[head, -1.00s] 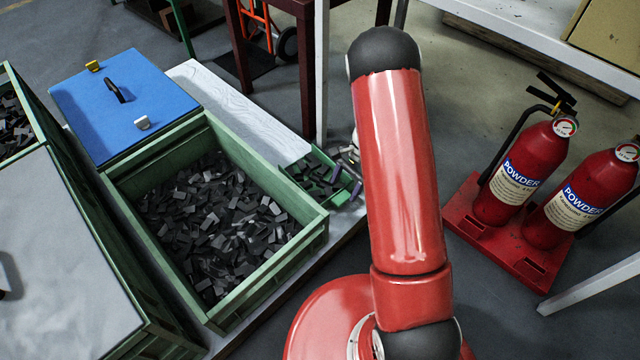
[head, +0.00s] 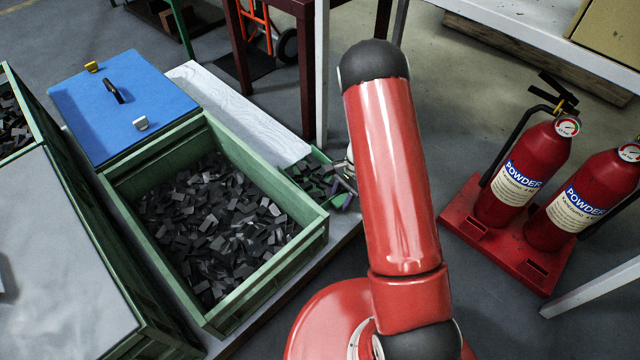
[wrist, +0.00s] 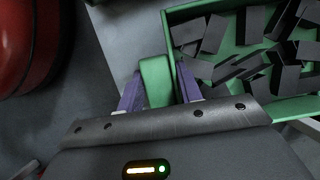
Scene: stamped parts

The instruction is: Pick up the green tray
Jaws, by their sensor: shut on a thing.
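The green tray (head: 326,203) is small and shallow and holds many dark grey stamped parts. It sits beside the large green bin in the head view, partly hidden by my arm. In the wrist view the tray (wrist: 188,13) fills the upper right, and a green tab (wrist: 156,80) stands out at its near side. My gripper (wrist: 158,90) has purple fingers, one on each side of this tab, and is shut on it. In the head view my gripper is mostly hidden behind my red arm. I cannot tell whether the tray is lifted.
A large green bin (head: 313,225) full of dark parts stands left of the tray. A blue lid (head: 125,105) lies behind it. A white board (head: 240,115) lies behind the bin. Two red fire extinguishers (head: 527,165) stand at the right. A white table post (head: 321,80) rises near the tray.

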